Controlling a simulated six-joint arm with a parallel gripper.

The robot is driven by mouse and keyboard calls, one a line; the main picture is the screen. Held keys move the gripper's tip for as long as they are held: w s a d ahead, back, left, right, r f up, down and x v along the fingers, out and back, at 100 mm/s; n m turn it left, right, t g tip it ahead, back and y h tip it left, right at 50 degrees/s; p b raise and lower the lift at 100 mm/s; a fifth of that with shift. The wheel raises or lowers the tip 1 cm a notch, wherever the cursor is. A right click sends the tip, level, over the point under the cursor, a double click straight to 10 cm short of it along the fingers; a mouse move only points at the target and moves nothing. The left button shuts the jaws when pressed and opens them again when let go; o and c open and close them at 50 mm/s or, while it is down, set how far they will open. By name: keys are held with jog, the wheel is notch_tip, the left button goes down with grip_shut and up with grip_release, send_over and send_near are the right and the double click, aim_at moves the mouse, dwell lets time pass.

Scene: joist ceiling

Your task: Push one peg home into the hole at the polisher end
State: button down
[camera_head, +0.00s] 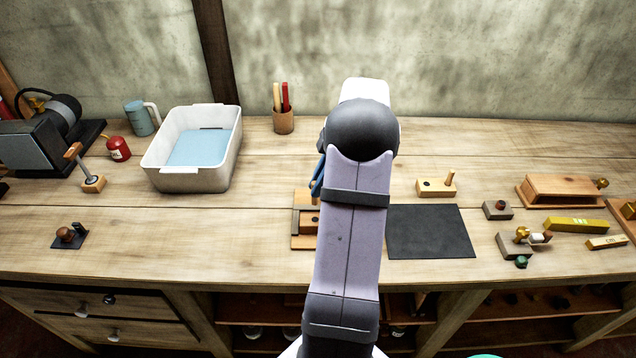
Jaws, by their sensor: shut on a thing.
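A small light wooden block (434,190) lies right of my arm. A dark hole shows at its left end, the side toward the polisher, and a wooden peg (450,177) stands upright at its right end. The polisher (40,142), a dark machine with a motor, stands at the far left. My arm rises through the middle and hides most of my gripper (318,178); only a blue part shows at the arm's left edge. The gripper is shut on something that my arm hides. A wooden fixture (303,240) with a reddish-brown block lies below it, partly covered by my arm.
A white bin (233,165) and a pencil cup (283,122) stand behind. A dark mat (430,250) lies bare right of my arm. Small wooden pieces, a yellow level (577,225) and a wooden box (562,188) crowd the right. The bench's left front is mostly clear.

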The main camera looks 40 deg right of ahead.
jog(key=shift+f+b, duration=2)
jog(key=shift+f, duration=0.75)
jog(key=shift+f+b, duration=0.85)
jog(key=shift+f, duration=0.15)
jog(key=shift+f+b, duration=0.3)
jog(key=shift+f, duration=0.1)
jog(key=shift+f+b, duration=0.6)
jog(key=shift+f, duration=0.2)
jog(key=shift+s+a+f, duration=0.15)
jog(key=shift+s+f, duration=0.05)
jog(key=shift+f, duration=0.05)
jog(key=c, duration=1.7)
grip_release()
jog(key=shift+w, duration=0.1)
jog(key=shift+d+r, duration=0.2)
jog(key=shift+r, duration=0.05)
